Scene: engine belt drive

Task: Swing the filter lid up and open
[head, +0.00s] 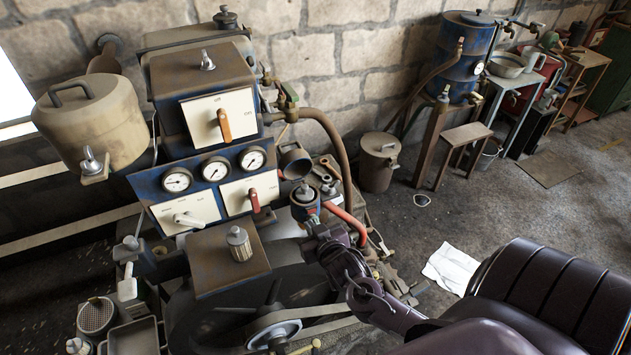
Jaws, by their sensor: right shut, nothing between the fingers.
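The large beige filter drum (95,125) stands at the upper left, beside the blue control box. A dark handle (70,94) is on its top, and its lid looks closed. A metal knob on a bracket (92,163) sits at its front lower edge. My right gripper (314,228) comes in from the lower right. It is shut and empty, just below a small blue-rimmed cup (305,198), well to the right of the drum. I cannot tell if it touches the cup. My left gripper is not in view.
The blue control box with dials and switches (215,165) stands between my right gripper and the drum. A brown block with a knob (225,262) and a belt wheel (273,330) are in front. A lidded bin (378,165) stands on the floor; the floor behind is mostly clear.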

